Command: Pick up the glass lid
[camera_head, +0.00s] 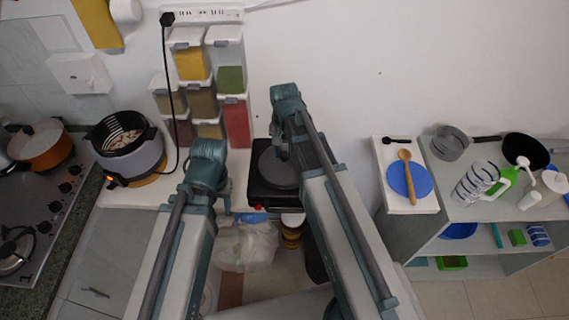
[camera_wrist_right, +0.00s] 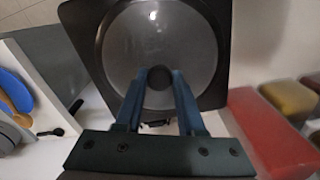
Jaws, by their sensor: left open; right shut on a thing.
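The round grey glass lid (camera_head: 272,166) has a dark rim and sits over the black square appliance (camera_head: 262,192) against the wall. In the right wrist view the lid (camera_wrist_right: 150,40) fills the upper middle, with a dark round knob (camera_wrist_right: 158,77) at its centre. My right gripper (camera_wrist_right: 159,80) has its two blue fingers closed on either side of this knob. In the head view the right gripper (camera_head: 283,153) is over the lid, partly hidden by its arm. My left gripper (camera_head: 225,206) is open and empty, left of the appliance.
Spice dispensers (camera_head: 202,85) hang on the wall left of the lid, with a black cord beside them. An air fryer-like pot (camera_head: 128,148) and stove (camera_head: 40,200) are at left. A white shelf (camera_head: 470,220) with a blue plate (camera_head: 396,180) stands right.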

